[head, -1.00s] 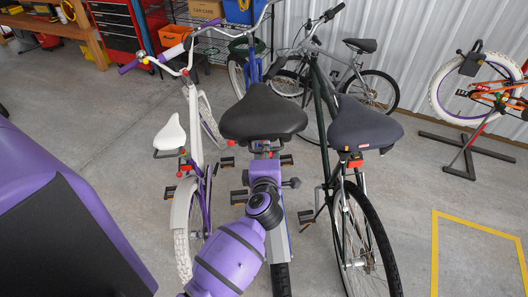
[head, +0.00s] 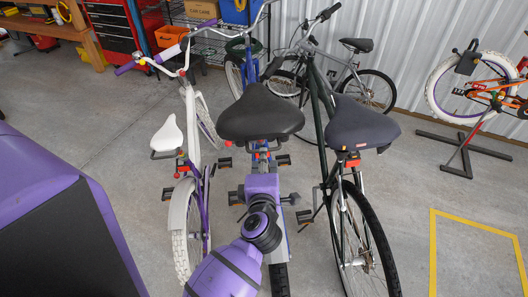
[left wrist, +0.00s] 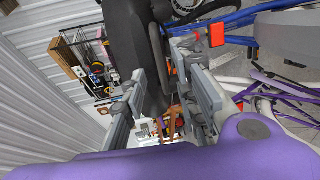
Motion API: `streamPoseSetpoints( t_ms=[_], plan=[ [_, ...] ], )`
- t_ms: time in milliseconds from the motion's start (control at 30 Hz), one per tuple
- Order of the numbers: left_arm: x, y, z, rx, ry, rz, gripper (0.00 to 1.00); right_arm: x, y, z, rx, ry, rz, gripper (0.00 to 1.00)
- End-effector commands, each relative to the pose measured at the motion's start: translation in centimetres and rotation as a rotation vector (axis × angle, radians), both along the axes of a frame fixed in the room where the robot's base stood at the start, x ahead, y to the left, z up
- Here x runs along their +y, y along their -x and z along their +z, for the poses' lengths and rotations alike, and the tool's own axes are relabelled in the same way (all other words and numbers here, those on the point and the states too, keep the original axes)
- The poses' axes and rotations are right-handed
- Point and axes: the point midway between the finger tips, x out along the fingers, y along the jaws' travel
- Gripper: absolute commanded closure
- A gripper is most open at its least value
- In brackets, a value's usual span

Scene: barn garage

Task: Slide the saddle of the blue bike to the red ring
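The blue bike's broad black saddle (head: 262,112) is in the middle of the head view, level on its post. A small red part (head: 263,156) shows just below it; I cannot tell whether this is the red ring. My left gripper (head: 262,168) is below and on the near side of the saddle, its fingers mostly hidden in the head view. In the left wrist view its fingers (left wrist: 165,98) are apart, with the dark saddle (left wrist: 125,40) beyond them. Nothing is clearly held. A red block (left wrist: 216,34) shows beside blue tubes there. My right gripper is not in view.
A white bike with a white saddle (head: 166,134) stands close on the left. A dark green bike with a dark saddle (head: 358,124) stands close on the right. An orange bike (head: 490,93) is on a stand farther right. Open floor lies left and right.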

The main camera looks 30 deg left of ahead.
Motion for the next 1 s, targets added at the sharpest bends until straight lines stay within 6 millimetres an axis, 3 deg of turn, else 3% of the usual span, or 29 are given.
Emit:
streamPoseSetpoints(
  t_ms=[100,333,1000],
  plan=[
    [-1.1,2.4,0.5,0.001,0.001,0.001,0.72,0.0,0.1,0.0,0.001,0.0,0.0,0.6],
    [-2.4,5.1,1.1,-0.001,0.0,0.0,0.72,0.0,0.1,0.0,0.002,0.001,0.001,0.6],
    [-2.8,5.5,1.4,-0.011,0.01,-0.004,0.72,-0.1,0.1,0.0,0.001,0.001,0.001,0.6]
  ],
)
